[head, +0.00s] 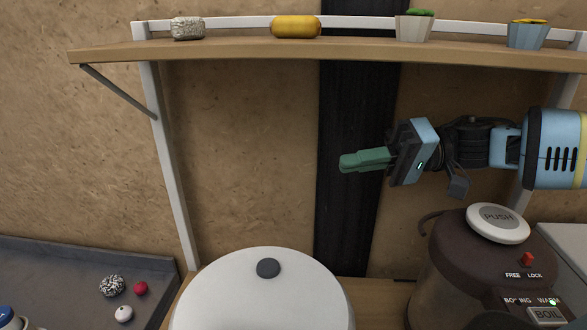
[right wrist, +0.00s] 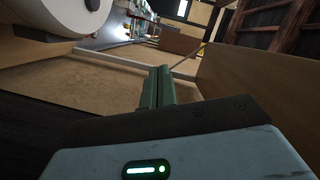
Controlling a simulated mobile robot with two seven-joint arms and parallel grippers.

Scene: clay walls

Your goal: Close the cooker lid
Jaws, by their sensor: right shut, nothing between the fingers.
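The cooker's white rounded lid (head: 255,295) fills the bottom centre of the head view, with a dark grey round spot (head: 268,268) near its top edge. The cooker's body is below the picture, so I cannot tell how far the lid stands open. My right gripper (head: 343,163) has green fingers, shut and empty, pointing left in the air above and to the right of the lid, apart from it. The fingers also show together in the right wrist view (right wrist: 160,85). My left gripper is not in view.
A brown electric pot (head: 455,255) with a PUSH button stands below my right arm. A wooden shelf (head: 250,50) with small pots and ornaments runs above. A grey tray (head: 60,270) with small balls lies at left. The air between shelf and lid is clear.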

